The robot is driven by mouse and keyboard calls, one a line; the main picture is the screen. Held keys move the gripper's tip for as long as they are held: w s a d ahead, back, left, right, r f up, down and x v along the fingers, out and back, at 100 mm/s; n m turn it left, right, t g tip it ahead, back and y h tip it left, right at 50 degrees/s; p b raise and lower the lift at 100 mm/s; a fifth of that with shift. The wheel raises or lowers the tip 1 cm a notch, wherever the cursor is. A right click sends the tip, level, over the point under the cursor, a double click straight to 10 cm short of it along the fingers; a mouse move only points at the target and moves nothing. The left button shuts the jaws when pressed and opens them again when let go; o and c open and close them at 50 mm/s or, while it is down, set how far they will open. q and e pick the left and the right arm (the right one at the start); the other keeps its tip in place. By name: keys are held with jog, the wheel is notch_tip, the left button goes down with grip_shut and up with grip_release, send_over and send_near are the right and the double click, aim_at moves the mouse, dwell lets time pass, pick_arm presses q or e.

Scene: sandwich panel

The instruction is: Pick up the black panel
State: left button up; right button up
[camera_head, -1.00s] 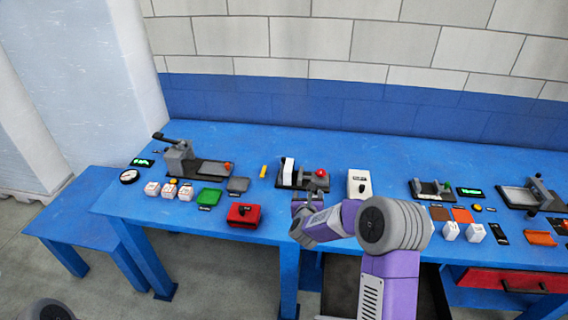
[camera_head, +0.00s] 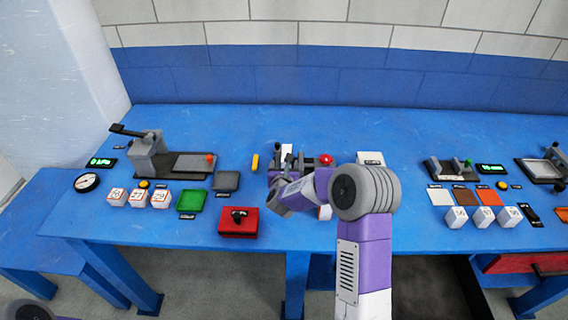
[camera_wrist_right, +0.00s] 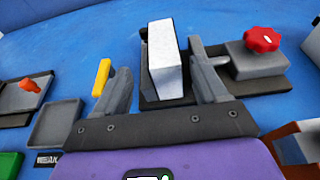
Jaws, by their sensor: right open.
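A dark grey square piece (camera_head: 226,181) lies flat on the blue table, right of a green one (camera_head: 191,201). It is the nearest match to a black panel. In the right wrist view it looks like a shallow tray (camera_wrist_right: 55,126) at the left, outside the jaws. My right gripper (camera_head: 286,160) is over the table, right of this piece. In the right wrist view its jaws (camera_wrist_right: 160,62) are open, with a white upright block (camera_wrist_right: 163,58) on a dark base showing between them. I cannot tell whether they touch it. My left gripper is out of view.
A red box (camera_head: 238,221) with a black handle, a yellow piece (camera_head: 255,162) and a red knob (camera_head: 326,160) are near the right gripper. Numbered white cubes and a clamp device (camera_head: 150,158) stand left. More devices and tiles stand right. The table's back strip is clear.

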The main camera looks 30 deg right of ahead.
jog(key=shift+d+r+x, duration=0.1)
jog(key=shift+r+x, duration=0.1)
jog(key=shift+x, duration=1)
jog(key=shift+d+r+x, duration=0.1)
jog(key=shift+r+x, duration=0.05)
jog(key=shift+x, duration=1.05)
jog(key=shift+d+r+x, duration=0.1)
jog(key=shift+r+x, duration=0.1)
jog(key=shift+x, duration=1)
jog(key=shift+c, duration=0.4)
jog(key=c, duration=1)
jog(key=shift+r, duration=0.1)
